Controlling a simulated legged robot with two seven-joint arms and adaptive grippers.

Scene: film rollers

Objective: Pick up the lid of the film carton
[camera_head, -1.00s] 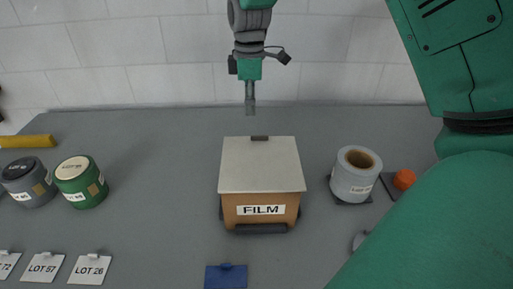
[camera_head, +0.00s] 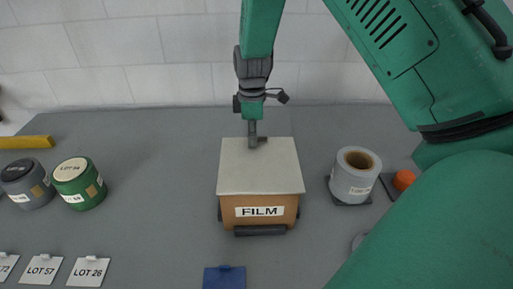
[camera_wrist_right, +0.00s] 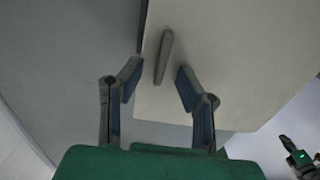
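The film carton (camera_head: 258,222) is an orange-brown box with a FILM label, standing in the middle of the table. Its pale flat lid (camera_head: 260,172) lies on top; the lid also fills much of the right wrist view (camera_wrist_right: 225,70). A dark handle (camera_wrist_right: 166,54) stands on the lid at its far edge. My right gripper (camera_head: 254,143) points down at that far edge. In the right wrist view my right gripper (camera_wrist_right: 157,82) is open, its two fingers on either side of the handle and apart from it.
A pale film roll (camera_head: 356,176) and an orange knob (camera_head: 403,180) stand right of the carton. Green (camera_head: 79,184) and grey (camera_head: 27,184) rolls stand at the left, with lot cards (camera_head: 88,271) in front. A blue card (camera_head: 224,278) lies before the carton.

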